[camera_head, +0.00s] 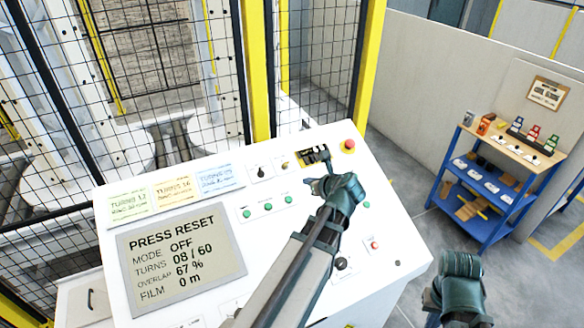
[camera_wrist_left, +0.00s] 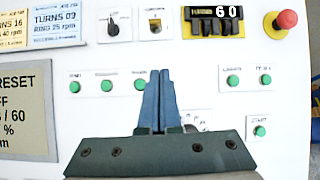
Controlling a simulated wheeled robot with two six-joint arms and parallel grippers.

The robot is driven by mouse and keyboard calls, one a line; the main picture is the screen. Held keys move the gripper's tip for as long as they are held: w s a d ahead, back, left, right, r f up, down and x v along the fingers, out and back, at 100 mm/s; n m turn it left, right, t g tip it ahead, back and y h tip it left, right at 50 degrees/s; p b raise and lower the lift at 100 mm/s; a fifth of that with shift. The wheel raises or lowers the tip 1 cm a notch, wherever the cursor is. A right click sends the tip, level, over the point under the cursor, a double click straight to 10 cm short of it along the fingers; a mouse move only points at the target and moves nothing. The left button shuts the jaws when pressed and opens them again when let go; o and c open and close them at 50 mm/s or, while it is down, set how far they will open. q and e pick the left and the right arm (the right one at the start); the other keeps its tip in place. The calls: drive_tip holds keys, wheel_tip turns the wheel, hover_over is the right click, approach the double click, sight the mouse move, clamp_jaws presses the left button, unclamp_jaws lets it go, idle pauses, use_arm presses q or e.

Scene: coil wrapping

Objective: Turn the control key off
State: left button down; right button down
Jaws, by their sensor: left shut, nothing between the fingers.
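The white control panel (camera_head: 215,212) carries a small brass-coloured key switch (camera_head: 285,165) near its top edge. In the left wrist view the key switch (camera_wrist_left: 155,25) sits between a black selector knob (camera_wrist_left: 113,26) and a black counter reading 60 (camera_wrist_left: 213,25). Its exact turn angle is too small to tell. My left gripper (camera_head: 322,176) is over the panel, right of and below the key switch. In the wrist view its closed fingers (camera_wrist_left: 160,76) point toward the key area, apart from it and empty. My right gripper (camera_head: 460,268) is at the lower right, its fingertips unclear.
The panel screen (camera_head: 180,256) reads PRESS RESET, mode OFF, turns 08/60. Green buttons (camera_wrist_left: 106,86) lie in a row below the key. A red mushroom button (camera_head: 349,146) is at the top right. A mesh fence stands behind; a blue shelf (camera_head: 500,190) is at right.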

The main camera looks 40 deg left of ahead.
sight(287, 166)
use_arm(q)
drive_tip(key=b+x, duration=0.6)
drive_tip(key=x, duration=0.4)
drive_tip(key=shift+w+a+f, duration=0.1)
drive_tip(key=shift+w+a, duration=0.2)
drive_tip(key=shift+a, duration=0.05)
drive_tip(key=shift+w+a+r+p, duration=0.25)
drive_tip(key=shift+a+r+p, duration=0.2)
drive_tip(key=shift+r, duration=0.05)
drive_tip(key=shift+w+a+r+p, duration=0.25)
drive_tip(key=shift+a+r+p, duration=0.2)
drive_tip(key=shift+w+a+r, duration=0.2)
drive_tip(key=shift+a, duration=0.35)
